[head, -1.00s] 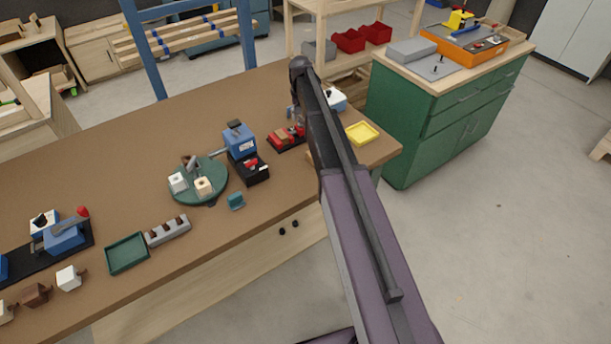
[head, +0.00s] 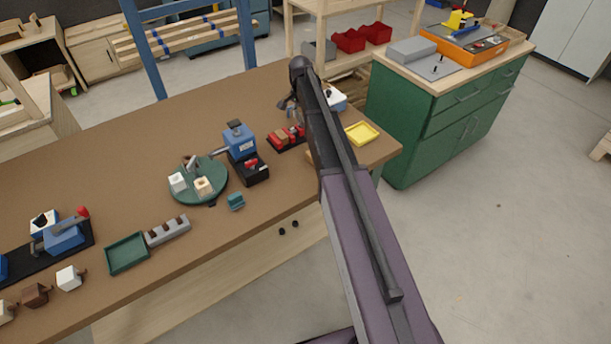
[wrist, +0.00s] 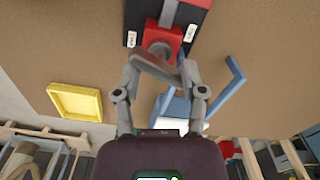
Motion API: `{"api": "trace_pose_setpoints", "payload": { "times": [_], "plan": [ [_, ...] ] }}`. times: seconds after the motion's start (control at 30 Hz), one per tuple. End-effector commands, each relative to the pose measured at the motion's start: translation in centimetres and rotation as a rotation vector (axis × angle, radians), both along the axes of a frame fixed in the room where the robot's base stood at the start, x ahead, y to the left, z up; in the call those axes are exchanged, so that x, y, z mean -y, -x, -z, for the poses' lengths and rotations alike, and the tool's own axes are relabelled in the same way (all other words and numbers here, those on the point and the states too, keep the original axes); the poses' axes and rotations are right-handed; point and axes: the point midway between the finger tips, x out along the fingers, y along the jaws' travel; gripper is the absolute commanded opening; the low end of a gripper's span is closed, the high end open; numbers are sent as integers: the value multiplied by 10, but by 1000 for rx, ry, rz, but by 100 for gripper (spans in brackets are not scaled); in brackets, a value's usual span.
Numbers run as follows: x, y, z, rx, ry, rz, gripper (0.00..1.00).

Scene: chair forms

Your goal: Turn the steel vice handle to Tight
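The red vice (wrist: 163,34) sits on a black base with two small white labels, whose words I cannot read surely. It also shows in the head view (head: 283,137), left of my arm. The grey steel handle (wrist: 157,67) is a short bar lying slantwise across the front of the vice's round screw end. My gripper (wrist: 160,68) points at the vice, its two fingers apart on either side of the handle. I cannot tell whether the fingertips touch the bar. In the head view my gripper (head: 290,104) is small, dark and partly hidden by my arm.
A yellow tray (wrist: 76,101) lies left in the wrist view. A blue part (wrist: 232,84) with a bent bar stands close to the right finger. In the head view a blue vice-like device (head: 240,142) and a green turntable (head: 212,190) stand left of the red vice.

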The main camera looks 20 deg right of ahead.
Motion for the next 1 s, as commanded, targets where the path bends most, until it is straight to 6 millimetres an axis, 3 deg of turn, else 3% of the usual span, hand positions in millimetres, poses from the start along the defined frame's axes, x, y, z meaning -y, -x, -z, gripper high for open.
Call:
{"api": "trace_pose_setpoints", "payload": {
  "times": [0.43,1.0],
  "plan": [
    [1,0,0,1,1,290,51],
    [0,0,-51,0,0,289,51]
  ]
}}
